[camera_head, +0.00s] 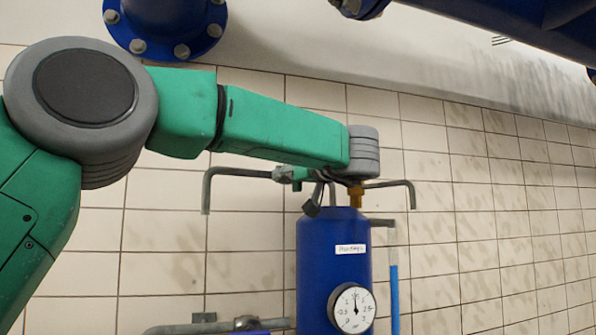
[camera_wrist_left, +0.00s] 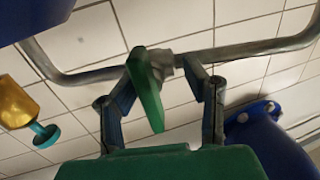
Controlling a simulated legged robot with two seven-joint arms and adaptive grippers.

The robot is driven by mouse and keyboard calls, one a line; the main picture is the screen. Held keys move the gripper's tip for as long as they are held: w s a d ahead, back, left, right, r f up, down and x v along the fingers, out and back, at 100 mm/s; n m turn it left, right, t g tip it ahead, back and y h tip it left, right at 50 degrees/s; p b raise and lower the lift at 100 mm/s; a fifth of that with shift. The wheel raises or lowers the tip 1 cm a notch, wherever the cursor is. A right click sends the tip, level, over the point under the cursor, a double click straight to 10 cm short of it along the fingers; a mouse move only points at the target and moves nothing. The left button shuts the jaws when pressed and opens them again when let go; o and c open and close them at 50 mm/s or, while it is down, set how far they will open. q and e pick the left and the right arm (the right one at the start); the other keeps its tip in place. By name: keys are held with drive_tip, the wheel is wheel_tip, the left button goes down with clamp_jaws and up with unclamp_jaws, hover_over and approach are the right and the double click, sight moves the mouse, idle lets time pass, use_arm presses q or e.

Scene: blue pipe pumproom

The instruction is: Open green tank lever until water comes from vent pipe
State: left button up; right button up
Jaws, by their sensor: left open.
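The green lever (camera_wrist_left: 148,92) sits on a grey valve on a bent grey pipe (camera_wrist_left: 240,50) in the left wrist view. My left gripper (camera_wrist_left: 162,68) is open, with one finger on each side of the lever; I cannot tell whether either touches it. In the head view my left gripper (camera_head: 312,192) is at the valve above the blue tank (camera_head: 322,258), partly hidden by my own arm. The vent pipe (camera_head: 228,172) bends downward at its left end, and I see no water below it. My right gripper is not in view.
A round gauge (camera_head: 352,308) is on the tank front. A brass fitting (camera_head: 356,195) stands on top, close to my wrist. A blue vertical strip (camera_head: 395,298) is right of the tank. Large blue pipes (camera_head: 520,20) hang above. The tiled wall is close behind.

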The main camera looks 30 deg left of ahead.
use_arm(q)
drive_tip(key=shift+w+f, duration=0.25)
drive_tip(key=shift+w, duration=0.3)
drive_tip(key=shift+s+d+r+y, duration=0.15)
drive_tip(key=shift+d, duration=0.4)
drive_tip(key=shift+s+d+r+y, duration=0.15)
drive_tip(key=shift+d, duration=0.4)
drive_tip(key=c, duration=0.6)
drive_tip(key=shift+s+d+r, duration=0.15)
drive_tip(key=shift+s+d, duration=0.05)
drive_tip(key=shift+s, duration=0.05)
clamp_jaws()
drive_tip(key=shift+s+a+r, duration=0.1)
drive_tip(key=shift+a, duration=0.15)
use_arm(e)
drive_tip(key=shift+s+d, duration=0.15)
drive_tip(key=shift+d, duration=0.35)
